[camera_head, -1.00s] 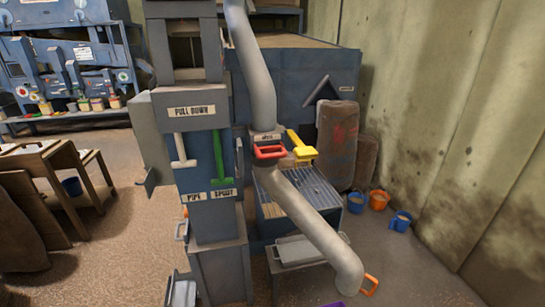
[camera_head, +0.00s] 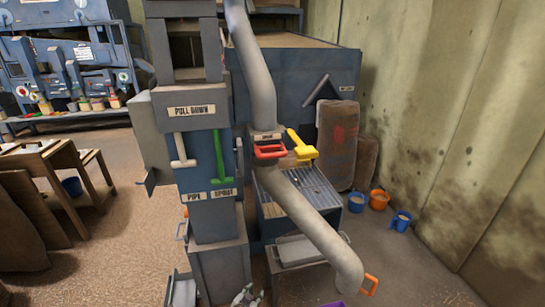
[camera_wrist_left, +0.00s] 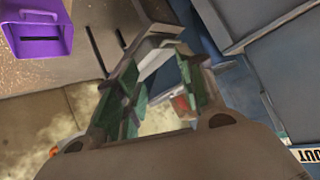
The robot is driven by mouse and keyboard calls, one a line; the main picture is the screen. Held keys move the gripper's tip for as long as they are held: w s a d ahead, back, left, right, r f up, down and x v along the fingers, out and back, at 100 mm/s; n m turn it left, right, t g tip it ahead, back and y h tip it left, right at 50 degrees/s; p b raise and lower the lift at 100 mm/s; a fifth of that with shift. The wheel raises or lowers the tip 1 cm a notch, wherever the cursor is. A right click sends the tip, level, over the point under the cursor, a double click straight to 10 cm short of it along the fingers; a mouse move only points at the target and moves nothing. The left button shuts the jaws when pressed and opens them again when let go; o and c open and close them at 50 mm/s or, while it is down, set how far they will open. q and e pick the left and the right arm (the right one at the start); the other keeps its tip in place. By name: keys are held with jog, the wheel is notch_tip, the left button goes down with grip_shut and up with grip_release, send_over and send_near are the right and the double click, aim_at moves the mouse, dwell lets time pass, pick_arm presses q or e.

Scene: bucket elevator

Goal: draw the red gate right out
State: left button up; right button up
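The red gate (camera_head: 270,152) is a red handle at the joint of the grey pipe (camera_head: 262,80), in the middle of the head view. It sits in its housing beside a yellow handle (camera_head: 301,146). My left gripper (camera_head: 246,296) shows only at the bottom edge of the head view, well below the red gate and apart from it. In the left wrist view its two green-padded fingers (camera_wrist_left: 162,95) stand apart with nothing gripped between them. A small reddish patch shows behind one finger there; I cannot tell what it is. My right gripper is out of view.
A blue column with a white lever (camera_head: 182,150) and a green lever (camera_head: 219,157) stands left of the pipe. The pipe slants down right to an orange handle (camera_head: 370,285). A purple bin (camera_wrist_left: 36,36) shows in the left wrist view. Buckets (camera_head: 378,199) stand by the wall.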

pick_arm(q)
jog(key=w+d+r+m+t+h, duration=0.1)
jog(key=w+d+r+m+t, duration=0.15)
jog(key=r, duration=0.65)
jog(key=w+d+r+m+t, duration=0.1)
jog(key=w+d+r, duration=0.15)
jog(key=r, duration=0.75)
jog(key=w+d+r+m+t+h, duration=0.1)
jog(key=w+d+r, duration=0.15)
jog(key=r, duration=0.65)
jog(key=s+r+m+t, duration=0.1)
jog(key=r+m, duration=0.2)
jog(key=r, duration=0.5)
jog(key=s+a+r+m+t+y, duration=0.1)
jog(key=s+r+m+t, duration=0.1)
jog(key=r, duration=0.6)
jog(key=s+r+m+t, duration=0.1)
jog(key=r+m, duration=0.4)
jog(key=r, duration=0.4)
jog(key=shift+s+a+t+y, duration=0.35)
jog(key=shift+s+a+y, duration=0.05)
jog(key=shift+w, duration=0.2)
